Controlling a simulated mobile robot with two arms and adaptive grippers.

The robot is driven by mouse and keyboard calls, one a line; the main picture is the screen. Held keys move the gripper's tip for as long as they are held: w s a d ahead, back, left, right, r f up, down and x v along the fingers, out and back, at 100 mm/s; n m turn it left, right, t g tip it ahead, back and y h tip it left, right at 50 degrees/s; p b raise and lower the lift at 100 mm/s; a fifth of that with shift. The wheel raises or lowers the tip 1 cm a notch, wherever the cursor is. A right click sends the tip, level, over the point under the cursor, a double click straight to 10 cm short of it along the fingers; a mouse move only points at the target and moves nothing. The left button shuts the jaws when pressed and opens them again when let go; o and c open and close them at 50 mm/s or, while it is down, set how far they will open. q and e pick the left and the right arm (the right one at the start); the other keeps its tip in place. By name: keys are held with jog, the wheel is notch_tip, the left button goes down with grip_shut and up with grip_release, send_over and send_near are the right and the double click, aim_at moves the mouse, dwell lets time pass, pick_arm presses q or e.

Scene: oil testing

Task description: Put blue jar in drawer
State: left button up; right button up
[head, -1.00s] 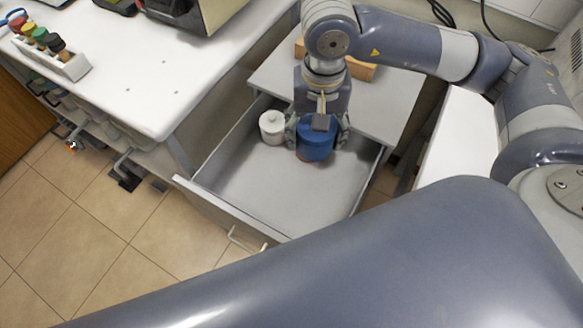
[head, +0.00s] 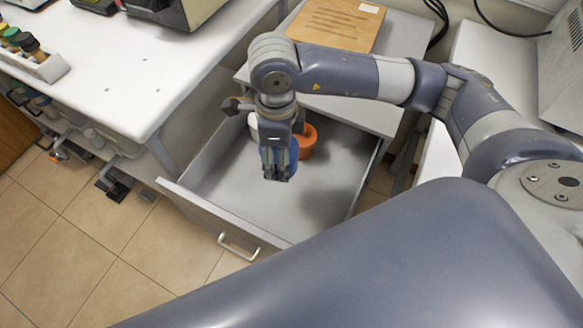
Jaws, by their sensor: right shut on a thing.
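The blue jar (head: 293,153) is mostly hidden behind my right gripper (head: 276,170), with blue showing on both sides of the fingers. My right gripper points down over the open drawer (head: 245,205), shut on the blue jar. From this angle I cannot tell the jar's height above the drawer floor. An orange round piece (head: 307,141) is in the drawer, just right of the gripper. A white jar (head: 253,126) is partly hidden behind the gripper at the drawer's back left. My left gripper is not in view.
The drawer's front panel (head: 205,212) and handle (head: 238,247) face the tiled floor. A white table (head: 110,85) stands left. A wooden board (head: 338,22) lies on the cabinet top behind. The drawer's front and right floor is clear.

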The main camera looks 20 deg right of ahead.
jog(key=f+m, duration=0.1)
jog(key=m, duration=0.1)
jog(key=a+f+m+b, duration=0.1)
jog(key=m, duration=0.2)
jog(key=shift+a+f, duration=0.2)
jog(key=shift+f, duration=0.2)
jog(key=m, duration=0.1)
jog(key=f+m, duration=0.1)
jog(key=m+b, duration=0.1)
jog(key=shift+w+a+f+m, duration=0.15)
jog(key=shift+a+f+m, duration=0.15)
jog(key=shift+a, duration=0.1)
send_near(274, 196)
notch_tip(274, 196, down, 5)
jog(key=shift+f+p, duration=0.1)
jog(key=shift+p, duration=0.25)
jog(key=o, duration=0.7)
jog(key=shift+f, duration=0.2)
jog(key=shift+c, duration=0.2)
jog(key=o, duration=0.5)
jog(key=shift+c, duration=0.2)
jog(key=shift+r, duration=0.2)
